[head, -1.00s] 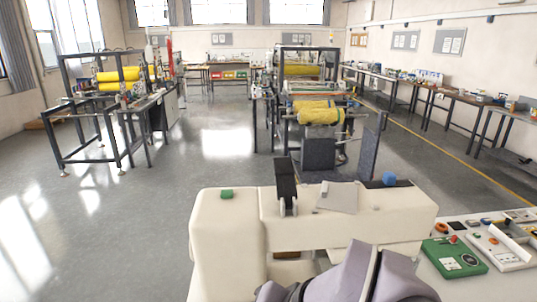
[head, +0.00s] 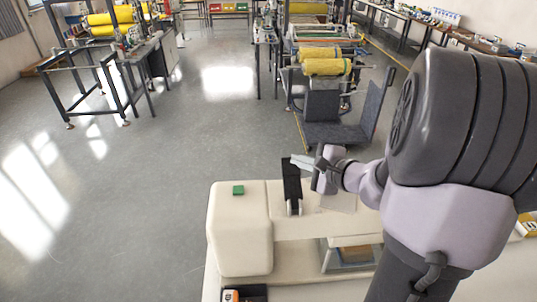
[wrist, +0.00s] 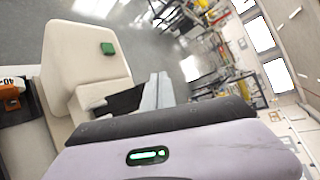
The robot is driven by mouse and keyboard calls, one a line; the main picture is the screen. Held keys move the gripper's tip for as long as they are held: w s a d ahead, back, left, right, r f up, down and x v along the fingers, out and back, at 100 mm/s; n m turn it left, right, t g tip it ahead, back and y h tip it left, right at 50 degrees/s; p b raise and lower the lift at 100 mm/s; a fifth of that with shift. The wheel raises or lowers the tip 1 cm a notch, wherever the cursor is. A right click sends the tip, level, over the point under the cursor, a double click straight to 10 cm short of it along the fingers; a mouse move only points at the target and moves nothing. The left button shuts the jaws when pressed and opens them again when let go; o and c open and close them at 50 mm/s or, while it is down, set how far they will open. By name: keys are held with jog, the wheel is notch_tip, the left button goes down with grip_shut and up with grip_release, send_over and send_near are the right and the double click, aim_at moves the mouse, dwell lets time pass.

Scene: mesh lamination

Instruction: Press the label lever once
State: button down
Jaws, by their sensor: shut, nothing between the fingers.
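The label lever is the upright black lever (head: 292,188) on top of the cream machine (head: 238,235) in the head view. In the wrist view the black lever (wrist: 118,102) shows beside my fingers, partly hidden by my wrist housing. My gripper (head: 300,160) comes in from the right, with its light grey fingers at the lever's top end. In the wrist view my gripper (wrist: 158,90) is shut and empty. Its fingers overlap the lever's edge in view; I cannot tell whether they touch it.
A green button (head: 238,190) sits on the machine's left block. A small orange item (head: 230,295) lies at the bottom edge in front of the machine.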

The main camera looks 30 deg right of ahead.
jog(key=shift+s, duration=0.1)
jog(key=b, duration=0.4)
send_over(294, 178)
jog(key=s+a, duration=0.1)
jog(key=s, duration=0.2)
notch_tip(294, 178, down, 7)
jog(key=shift+w+a, duration=0.1)
jog(key=shift+w+f+b, duration=0.35)
jog(key=shift+f+b, duration=0.1)
jog(key=shift+b, duration=0.05)
dwell(1.1)
jog(key=shift+w+d+f+b, duration=0.2)
jog(key=shift+f+b, duration=0.15)
jog(key=shift+b, duration=0.35)
jog(key=shift+w+d+f+b, duration=0.15)
jog(key=shift+w+f+b, duration=0.1)
jog(key=shift+f+b, duration=0.45)
jog(key=shift+w+d+f+b, duration=0.1)
jog(key=shift+w+f+b, duration=0.15)
jog(key=shift+f+b, duration=0.45)
jog(key=shift+w+d+f+b, duration=0.2)
jog(key=shift+f+b, duration=0.3)
jog(key=shift+b, duration=0.4)
dwell(1.8)
